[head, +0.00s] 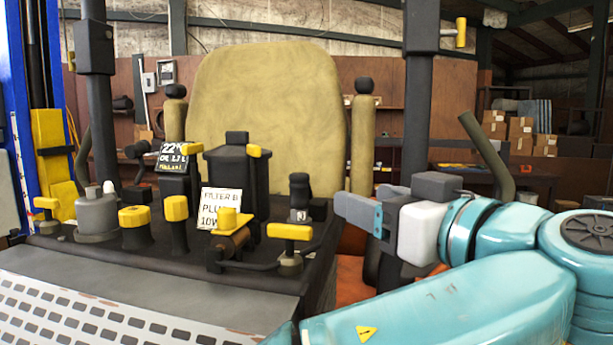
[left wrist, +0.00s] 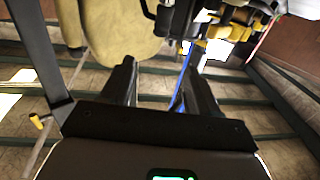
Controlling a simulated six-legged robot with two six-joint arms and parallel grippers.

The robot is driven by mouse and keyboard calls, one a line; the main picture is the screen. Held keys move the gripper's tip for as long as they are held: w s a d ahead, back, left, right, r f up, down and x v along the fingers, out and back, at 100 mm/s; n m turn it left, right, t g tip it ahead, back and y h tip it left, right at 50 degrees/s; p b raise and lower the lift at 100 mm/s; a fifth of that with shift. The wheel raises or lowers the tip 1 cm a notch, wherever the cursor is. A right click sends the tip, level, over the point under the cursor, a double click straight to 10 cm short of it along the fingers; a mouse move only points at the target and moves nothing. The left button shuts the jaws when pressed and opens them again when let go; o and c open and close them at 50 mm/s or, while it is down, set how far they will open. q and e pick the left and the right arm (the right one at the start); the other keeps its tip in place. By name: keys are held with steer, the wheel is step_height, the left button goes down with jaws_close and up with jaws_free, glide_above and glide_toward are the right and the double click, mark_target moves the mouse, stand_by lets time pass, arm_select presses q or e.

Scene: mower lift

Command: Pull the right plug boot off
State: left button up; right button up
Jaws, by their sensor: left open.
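A yellow T-shaped cap (head: 290,232) on a grey round base stands at the right front of the black engine deck; it looks like the right plug boot. A similar yellow cap (head: 46,203) stands at the deck's left end. My left gripper (head: 362,212) is to the right of the right boot and a little higher, apart from it, its grey jaws pointing left. In the left wrist view my left gripper (left wrist: 158,88) has its two dark fingers spread with nothing between them. Yellow parts show beyond them at the top, too small to tell apart. My right gripper is not in view.
Several yellow caps, including a short one (head: 135,216), a black canister (head: 238,175) and a white label card (head: 219,207) crowd the deck. A tan seat (head: 268,105) is behind. A dark post (head: 417,120) rises behind my gripper. A perforated plate (head: 90,315) lies in front.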

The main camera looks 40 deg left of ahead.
mark_target(304, 178)
arm_select(q)
steer(key=p+x, duration=1)
steer(key=x, duration=0.5)
steer(key=shift+s, duration=0.1)
steer(key=shift+a, duration=0.45)
jaws_close()
